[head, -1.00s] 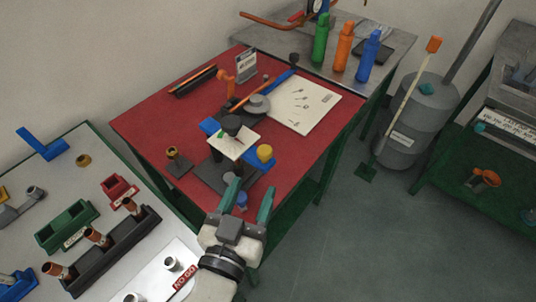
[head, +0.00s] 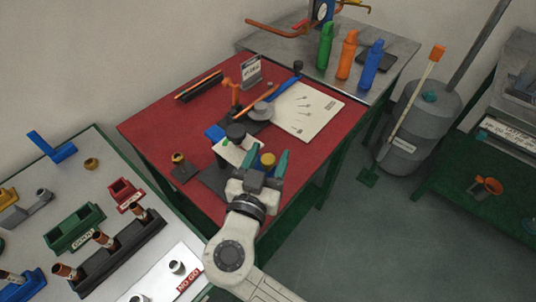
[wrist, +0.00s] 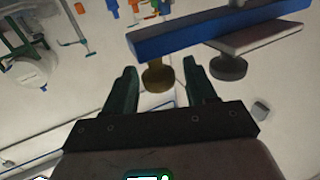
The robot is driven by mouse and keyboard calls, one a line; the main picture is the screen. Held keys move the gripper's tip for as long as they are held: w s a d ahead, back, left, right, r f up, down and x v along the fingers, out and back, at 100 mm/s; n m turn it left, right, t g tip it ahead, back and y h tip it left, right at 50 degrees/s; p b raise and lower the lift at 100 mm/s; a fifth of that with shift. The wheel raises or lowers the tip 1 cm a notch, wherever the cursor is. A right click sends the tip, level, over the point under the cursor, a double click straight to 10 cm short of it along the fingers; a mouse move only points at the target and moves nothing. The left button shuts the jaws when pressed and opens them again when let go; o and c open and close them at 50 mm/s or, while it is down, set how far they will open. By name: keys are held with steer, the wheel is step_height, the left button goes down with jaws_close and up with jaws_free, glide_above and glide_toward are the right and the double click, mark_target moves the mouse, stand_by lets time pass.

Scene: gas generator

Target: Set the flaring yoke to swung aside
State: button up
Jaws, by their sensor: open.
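The flaring device stands on the red bench top (head: 165,120). It has a dark round knob (head: 236,130), a cream plate (head: 228,151), a blue bar (head: 214,132), a yellow knob (head: 268,159) and a dark base (head: 214,180). I cannot tell for sure which part is the yoke. My gripper (head: 264,162) is open and empty at the device's near right side, close to the yellow knob. In the wrist view the blue bar (wrist: 200,36) crosses above the gripper (wrist: 159,66), and the brass-yellow knob (wrist: 158,76) appears between the fingers, apart from them. A dark knob (wrist: 228,67) is to its right.
A grey disc tool (head: 258,110) with an orange handle and a white board (head: 308,108) lie behind. A small brass-topped block (head: 180,168) stands left. Green, orange and blue bottles (head: 348,55) stand on the back table. The left bench (head: 60,185) holds trays and tubes.

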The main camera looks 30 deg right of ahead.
steer(key=shift+c, duration=0.3)
steer(key=c, duration=0.7)
steer(key=shift+r, duration=0.1)
jaws_close()
